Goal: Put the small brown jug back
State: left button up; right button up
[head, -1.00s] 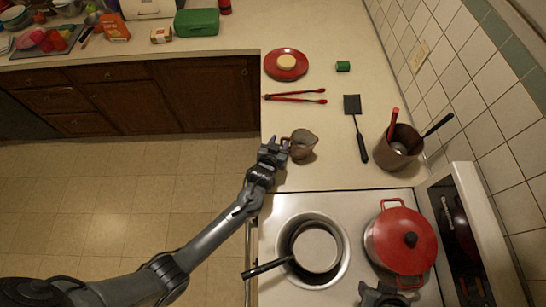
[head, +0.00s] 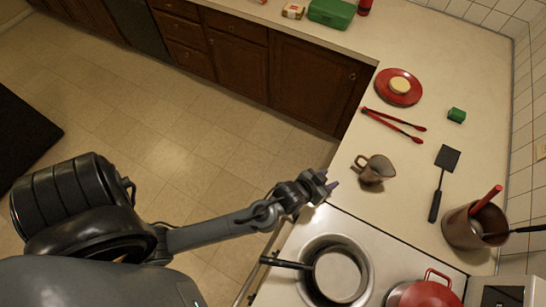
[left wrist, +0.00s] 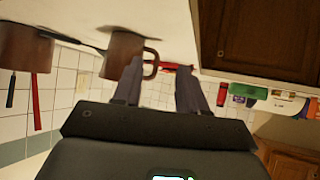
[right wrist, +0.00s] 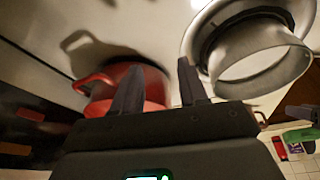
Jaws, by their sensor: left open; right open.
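The small brown jug (head: 376,171) stands upright on the counter between the stove and the red tongs, its handle toward the left. My left gripper (head: 330,184) is open and empty, apart from the jug, to its lower left at the counter's front edge. In the left wrist view the jug (left wrist: 121,56) appears upside down just left of the open fingers (left wrist: 158,82), its handle near the left finger. My right gripper is out of the head view. In the right wrist view its fingers (right wrist: 158,85) are open and empty near the red pot and the metal pan.
A metal saucepan (head: 338,275) and a red pot (head: 424,293) sit on the stove.

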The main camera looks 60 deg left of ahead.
pick_arm(q)
jog(key=s+a+r+m+g, duration=0.1)
jog(key=s+a+r+g, duration=0.1)
jog(key=s, duration=0.8)
jog(key=s+a+r+m+g, duration=0.1)
jog(key=s+g, duration=0.4)
jog(key=s, duration=0.5)
jog(key=shift+a+r, duration=0.45)
jog(key=shift+a, duration=0.25)
